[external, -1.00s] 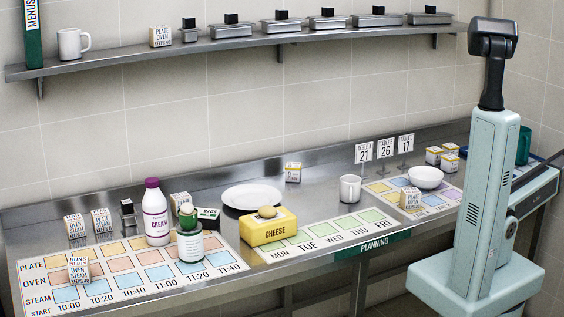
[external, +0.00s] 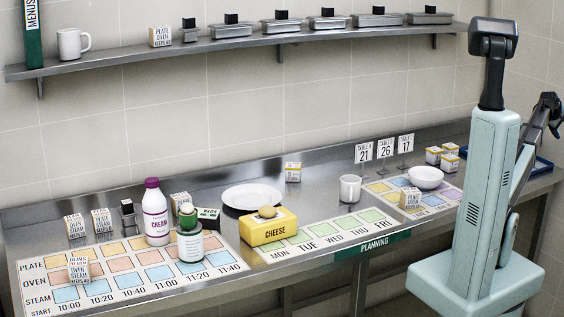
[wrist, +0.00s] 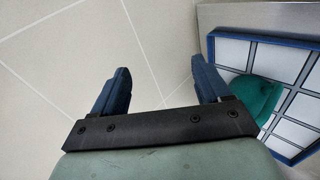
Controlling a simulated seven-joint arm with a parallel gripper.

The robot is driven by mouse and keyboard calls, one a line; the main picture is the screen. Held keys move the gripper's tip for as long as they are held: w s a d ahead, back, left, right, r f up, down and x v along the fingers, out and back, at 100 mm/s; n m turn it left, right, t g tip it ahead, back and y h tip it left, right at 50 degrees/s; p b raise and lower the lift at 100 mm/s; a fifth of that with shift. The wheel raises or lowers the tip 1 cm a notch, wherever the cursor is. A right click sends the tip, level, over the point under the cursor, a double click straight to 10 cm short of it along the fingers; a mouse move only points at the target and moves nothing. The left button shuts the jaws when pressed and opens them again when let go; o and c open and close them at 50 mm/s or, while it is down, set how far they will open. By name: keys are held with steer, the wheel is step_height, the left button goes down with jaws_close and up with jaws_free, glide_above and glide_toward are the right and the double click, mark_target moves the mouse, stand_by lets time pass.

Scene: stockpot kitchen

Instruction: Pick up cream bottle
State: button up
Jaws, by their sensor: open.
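The cream bottle (external: 155,215) is white with a purple cap and label. It stands upright on the left part of the steel counter, on the back of a chart with coloured squares. A jar with a green top (external: 189,232) stands close at its right. My gripper (wrist: 165,78) shows in the wrist view with its two dark blue fingers wide apart and nothing between them. It faces pale tiles, far from the bottle, which is not in the wrist view. In the external view my arm is at the far right, and the fingers cannot be made out.
A blue-rimmed tray (wrist: 301,62) with a teal object (wrist: 258,96) lies beside my gripper. A shelf (external: 130,56) runs above.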

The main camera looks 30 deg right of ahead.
steer(key=w+a+n+t+y, duration=0.1)
steer(key=w+a+n, duration=0.1)
steer(key=w+a, duration=0.8)
steer(key=w+a+n+t+y, duration=0.15)
steer(key=w+a, duration=0.45)
steer(key=w, duration=0.7)
steer(key=w+a+n+t, duration=0.1)
steer(key=w+a+n, duration=0.1)
steer(key=w+a, duration=0.85)
steer(key=w+a+n+y, duration=0.15)
steer(key=w+a, duration=0.45)
steer(key=a, duration=0.6)
steer(key=w+a+n+t+y, duration=0.1)
steer(key=w+a+n, duration=0.1)
steer(key=w+a, duration=0.75)
steer(key=w+a+n+y, duration=0.15)
steer(key=w+a, duration=0.25)
steer(key=a, duration=1)
steer(key=a+r+n, duration=0.2)
steer(key=a+n, duration=0.1)
steer(key=a, duration=2.2)
steer(key=g+y, duration=0.4)
steer(key=y, duration=0.3)
glide_toward(153, 180)
steer(key=shift+t, duration=0.25)
steer(key=x, duration=1)
steer(key=shift+s+a+f, duration=0.1)
steer(key=shift+a+f, duration=0.05)
steer(key=shift+f, duration=0.15)
